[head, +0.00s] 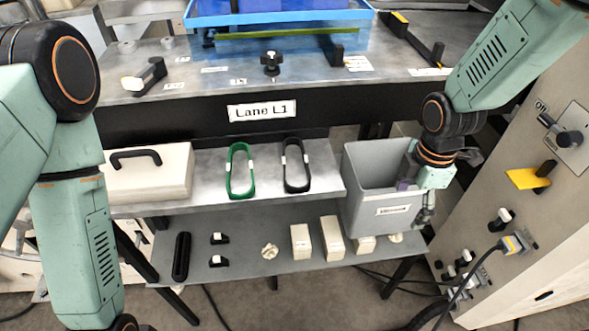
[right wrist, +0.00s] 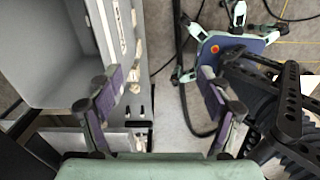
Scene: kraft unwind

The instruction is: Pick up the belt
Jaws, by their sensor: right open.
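Two belt loops lie side by side on the upper grey shelf in the head view: a green belt (head: 232,181) and a black belt (head: 286,176), each with small white labels. My right gripper (head: 418,200) is at the right side of the grey bin, to the right of both belts and apart from them. In the right wrist view its fingers with purple pads (right wrist: 160,95) are spread, with nothing between them. Neither belt shows in the right wrist view. My left arm comes down at the left, but its gripper is out of the picture.
The grey bin (head: 371,167) stands right of the belts. A pale case (head: 150,178) with a black handle lies left of them. The lower shelf (head: 245,252) holds pale blocks and small black parts. A panel with switches (head: 545,200) stands at the right.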

